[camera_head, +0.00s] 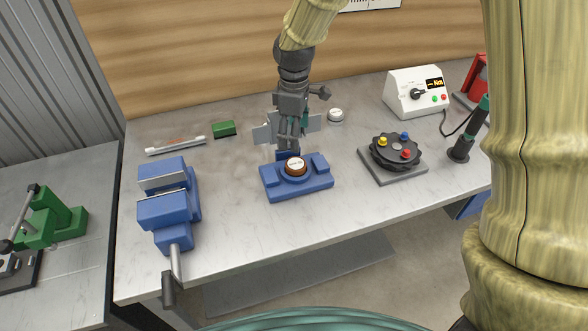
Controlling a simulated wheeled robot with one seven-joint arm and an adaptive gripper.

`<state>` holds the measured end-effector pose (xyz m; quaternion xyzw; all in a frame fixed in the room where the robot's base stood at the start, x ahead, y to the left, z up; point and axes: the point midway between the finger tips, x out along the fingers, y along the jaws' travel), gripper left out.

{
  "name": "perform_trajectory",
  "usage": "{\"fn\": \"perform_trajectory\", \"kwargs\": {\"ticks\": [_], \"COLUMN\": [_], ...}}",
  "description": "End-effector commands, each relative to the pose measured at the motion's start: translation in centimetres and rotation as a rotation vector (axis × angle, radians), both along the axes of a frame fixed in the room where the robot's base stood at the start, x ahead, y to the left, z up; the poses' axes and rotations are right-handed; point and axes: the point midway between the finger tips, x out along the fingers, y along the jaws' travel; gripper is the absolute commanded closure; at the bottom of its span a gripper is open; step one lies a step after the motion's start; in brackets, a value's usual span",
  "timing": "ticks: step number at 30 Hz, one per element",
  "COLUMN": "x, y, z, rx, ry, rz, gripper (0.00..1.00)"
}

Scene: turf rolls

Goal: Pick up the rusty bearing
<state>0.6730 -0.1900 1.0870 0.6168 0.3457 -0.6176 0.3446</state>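A small round piece with a rusty brown rim and a pale marked top (295,166) sits in the round seat of a blue fixture (312,187); it looks like the rusty bearing. A similar round piece in silver and white (336,116) stands farther back on the bench. My gripper (289,147) points down just behind the brown-rimmed piece, near the back of the blue fixture. Its fingers are small and partly overlap the fixture in this view. I cannot tell whether they are open or shut, or whether they touch anything.
A blue vise (168,205) stands at left on the grey bench (235,225). A green block (224,129) and a pale bar (176,145) lie behind it. A dark round device with coloured knobs (396,150) and a white control box (416,92) stand at right.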

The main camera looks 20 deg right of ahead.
Motion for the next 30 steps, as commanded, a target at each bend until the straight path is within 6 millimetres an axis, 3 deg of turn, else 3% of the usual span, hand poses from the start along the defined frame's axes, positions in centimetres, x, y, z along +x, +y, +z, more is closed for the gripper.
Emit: {"fn": "perform_trajectory", "kwargs": {"ticks": [12,23,30], "x": [-0.2,-0.2,-0.1], "y": [-0.5,-0.3,-0.4], "z": [-4.3,-5.9,-7.9], "rx": [-0.001,-0.001,0.000], "ry": [0.003,0.003,0.002], "rz": [-0.007,-0.005,-0.005], "gripper": [0.21,0.21,0.21]}}
